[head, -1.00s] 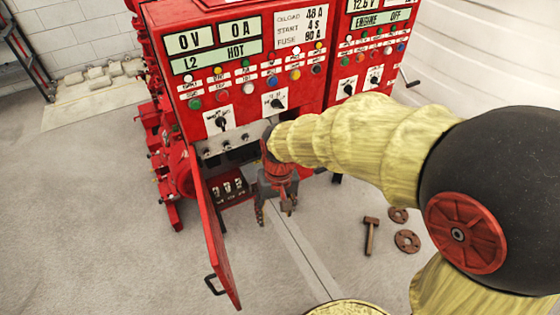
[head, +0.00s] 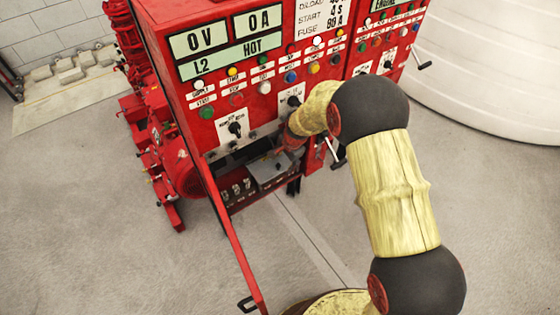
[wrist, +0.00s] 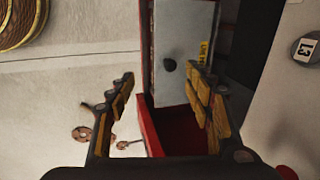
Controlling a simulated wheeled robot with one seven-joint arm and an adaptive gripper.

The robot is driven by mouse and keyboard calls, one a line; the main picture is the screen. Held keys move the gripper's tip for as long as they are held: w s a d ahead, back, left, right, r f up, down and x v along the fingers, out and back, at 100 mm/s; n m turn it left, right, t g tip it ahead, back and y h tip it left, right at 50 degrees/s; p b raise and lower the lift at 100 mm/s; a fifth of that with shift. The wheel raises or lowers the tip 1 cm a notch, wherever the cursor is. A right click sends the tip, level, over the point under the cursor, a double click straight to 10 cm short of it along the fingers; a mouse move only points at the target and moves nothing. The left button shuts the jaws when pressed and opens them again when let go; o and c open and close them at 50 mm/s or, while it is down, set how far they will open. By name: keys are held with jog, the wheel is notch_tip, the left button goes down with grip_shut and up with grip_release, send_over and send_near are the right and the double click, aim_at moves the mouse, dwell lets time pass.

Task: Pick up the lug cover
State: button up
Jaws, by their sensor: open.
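The lug cover (wrist: 183,45) is a grey plate with a black knob (wrist: 169,65) and a yellow label, only partly readable. In the head view the lug cover (head: 270,170) sits in the lower opening of the red cabinet, right of several small fuse-like parts. My gripper (wrist: 163,76) is open, its two fingers spread left and right of the knob in the wrist view. Nothing shows between the pads in contact with them; how far the tips are from the knob is unclear. In the head view my fingers are mostly hidden by my wrist and the cabinet.
The red cabinet (head: 180,60) with displays, buttons and switches stands just above the opening. Its open red door (head: 232,245) hangs at the left of my arm.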

aim_at(279, 168)
jog(key=shift+m, duration=0.5)
jog(key=b+x, duration=0.1)
jog(key=x, duration=0.1)
jog(key=b+x, duration=0.1)
jog(key=x, duration=0.2)
jog(key=b+x, duration=0.1)
jog(key=x, duration=0.2)
jog(key=shift+w+a+r+b, duration=0.1)
jog(key=shift+w+a+b, duration=0.1)
jog(key=shift+w+b, duration=0.15)
jog(key=shift+r, duration=0.1)
jog(key=c, duration=0.4)
grip_shut()
